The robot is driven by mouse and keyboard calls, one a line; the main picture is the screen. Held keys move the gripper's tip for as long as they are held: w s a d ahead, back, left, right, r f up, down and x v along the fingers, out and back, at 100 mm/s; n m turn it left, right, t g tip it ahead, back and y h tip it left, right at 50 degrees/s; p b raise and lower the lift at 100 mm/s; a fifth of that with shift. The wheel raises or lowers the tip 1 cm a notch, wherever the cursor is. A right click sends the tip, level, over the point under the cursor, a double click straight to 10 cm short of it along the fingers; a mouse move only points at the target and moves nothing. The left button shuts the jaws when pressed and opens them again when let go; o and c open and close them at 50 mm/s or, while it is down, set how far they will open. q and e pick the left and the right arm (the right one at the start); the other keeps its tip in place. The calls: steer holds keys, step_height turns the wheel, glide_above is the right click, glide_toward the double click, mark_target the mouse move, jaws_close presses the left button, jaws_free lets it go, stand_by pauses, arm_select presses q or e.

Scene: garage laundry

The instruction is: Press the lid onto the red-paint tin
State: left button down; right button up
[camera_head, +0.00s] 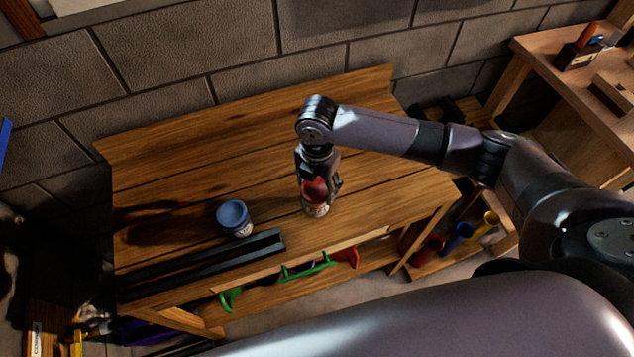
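The red-paint tin (316,210) stands upright on the wooden workbench (390,195), right of its middle, with a pale label on its side. My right gripper (319,187) points down right over the tin, with its fingers around something red at the tin's top. I cannot tell whether that red part is the lid or the tin's upper part, or whether the fingers grip it. The lid is not clearly seen apart from it. My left gripper is out of view.
A blue tin (235,217) stands to the left on the bench. A long black channel (205,266) lies along the front edge. Green-handled items (307,267) show below the edge. A second table (590,95) stands at the right. The bench's back left is clear.

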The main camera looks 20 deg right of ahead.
steer(key=o, duration=0.5)
steer(key=shift+c, duration=0.2)
steer(key=shift+o, duration=0.5)
steer(key=o, duration=0.4)
steer(key=shift+c, duration=0.2)
steer(key=shift+r+p, duration=3.6)
steer(key=shift+p, duration=0.35)
steer(key=shift+f, duration=0.1)
steer(key=shift+c, duration=0.5)
